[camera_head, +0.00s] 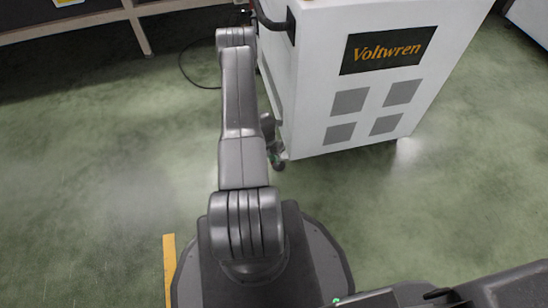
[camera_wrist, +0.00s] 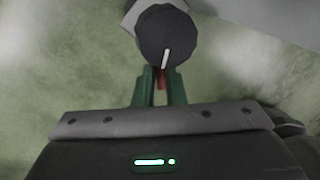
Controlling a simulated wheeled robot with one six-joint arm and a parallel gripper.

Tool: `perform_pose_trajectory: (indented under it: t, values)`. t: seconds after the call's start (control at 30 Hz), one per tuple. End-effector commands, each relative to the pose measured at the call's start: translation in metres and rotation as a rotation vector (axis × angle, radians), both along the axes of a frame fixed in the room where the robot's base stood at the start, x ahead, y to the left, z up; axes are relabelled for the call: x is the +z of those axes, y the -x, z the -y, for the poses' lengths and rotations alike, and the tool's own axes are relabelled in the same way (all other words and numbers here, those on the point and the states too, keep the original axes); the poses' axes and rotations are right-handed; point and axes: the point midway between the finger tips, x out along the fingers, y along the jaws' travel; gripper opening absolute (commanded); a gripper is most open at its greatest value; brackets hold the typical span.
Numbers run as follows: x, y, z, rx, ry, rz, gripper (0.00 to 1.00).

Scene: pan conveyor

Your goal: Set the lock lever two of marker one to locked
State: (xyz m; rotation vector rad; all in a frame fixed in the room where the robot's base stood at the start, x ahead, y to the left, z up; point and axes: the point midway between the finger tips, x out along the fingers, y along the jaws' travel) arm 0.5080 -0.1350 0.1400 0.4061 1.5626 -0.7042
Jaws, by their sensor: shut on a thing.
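In the wrist view, my gripper (camera_wrist: 161,76) has its two green fingers shut on a small red lever (camera_wrist: 159,82), of which only a narrow strip shows between them. A dark round part with a white line (camera_wrist: 166,35) sits just beyond the fingertips and hides part of the lever. I cannot tell from the picture which way the lever is set. In the head view, the white cabinet marked Voltwren (camera_head: 318,80) stands right of my arm, with a caster (camera_head: 278,159) at its near lower corner. My gripper is not clearly seen there.
A dark handle (camera_head: 268,20) is on the cabinet's left side. A black cable (camera_head: 187,72) lies on the green floor behind my arm. A bench (camera_head: 140,28) stands at the back left. A yellow floor strip (camera_head: 169,270) is beside my base. The floor at left is clear.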

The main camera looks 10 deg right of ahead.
Motion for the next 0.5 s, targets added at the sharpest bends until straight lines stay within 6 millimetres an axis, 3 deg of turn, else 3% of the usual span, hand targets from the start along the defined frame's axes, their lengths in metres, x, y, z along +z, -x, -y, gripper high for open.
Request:
perform_pose_trajectory:
  t: [0.47,0.5]
  values:
    - [-0.0001,-0.0030,-0.0032,-0.093,0.000,-0.002,0.00]
    - [-0.0001,-0.0030,-0.0032,-0.093,0.000,-0.002,0.12]
